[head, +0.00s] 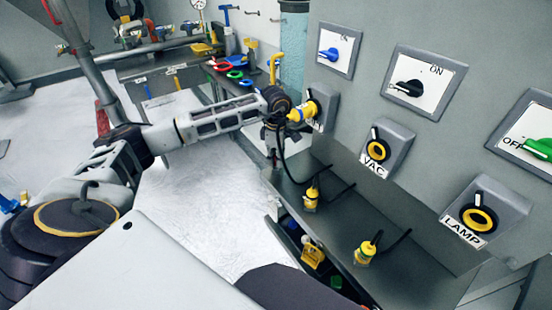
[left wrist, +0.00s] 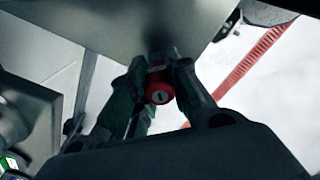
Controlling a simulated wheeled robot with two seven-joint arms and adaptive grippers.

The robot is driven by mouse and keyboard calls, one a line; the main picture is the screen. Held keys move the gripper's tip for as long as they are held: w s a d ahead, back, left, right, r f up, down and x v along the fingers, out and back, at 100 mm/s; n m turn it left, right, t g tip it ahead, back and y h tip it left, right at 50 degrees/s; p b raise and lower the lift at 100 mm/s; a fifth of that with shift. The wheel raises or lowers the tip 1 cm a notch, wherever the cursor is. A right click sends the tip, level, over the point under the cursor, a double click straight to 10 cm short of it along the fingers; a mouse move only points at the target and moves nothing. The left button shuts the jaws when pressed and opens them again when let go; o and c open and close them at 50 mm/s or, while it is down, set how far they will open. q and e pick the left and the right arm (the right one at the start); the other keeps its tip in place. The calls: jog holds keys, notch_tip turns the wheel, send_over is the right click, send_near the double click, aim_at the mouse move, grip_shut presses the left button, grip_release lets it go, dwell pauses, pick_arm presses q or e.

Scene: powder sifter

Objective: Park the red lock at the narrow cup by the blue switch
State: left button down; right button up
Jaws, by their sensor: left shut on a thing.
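The red lock (left wrist: 159,92) is a small red cylinder with a keyhole in its face. In the left wrist view it sits between the two dark fingers of my left gripper (left wrist: 160,76), which is shut on it. In the head view my left arm reaches in from the left, and its dark gripper end is near the wall panel, left of and below the blue switch (head: 331,54). The lock is hidden in the head view. I cannot make out the narrow cup in either view. My right gripper is not in view.
A yellow plug (head: 301,112) is at the socket below the blue switch, close to my left gripper. Black (head: 408,89) and green (head: 540,148) switches and VAC (head: 377,150) and LAMP (head: 479,218) sockets line the panel.

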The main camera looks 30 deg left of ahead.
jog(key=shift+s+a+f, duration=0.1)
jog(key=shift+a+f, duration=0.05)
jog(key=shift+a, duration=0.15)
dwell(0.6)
pick_arm(q)
jog(key=shift+f, duration=0.25)
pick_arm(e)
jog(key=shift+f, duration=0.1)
pick_arm(q)
jog(key=shift+f+b, duration=0.6)
jog(key=shift+b, duration=0.1)
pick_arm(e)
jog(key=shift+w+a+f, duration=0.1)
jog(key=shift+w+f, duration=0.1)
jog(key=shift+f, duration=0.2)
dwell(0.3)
pick_arm(q)
jog(key=c, duration=1.3)
grip_release()
jog(key=shift+o, duration=0.2)
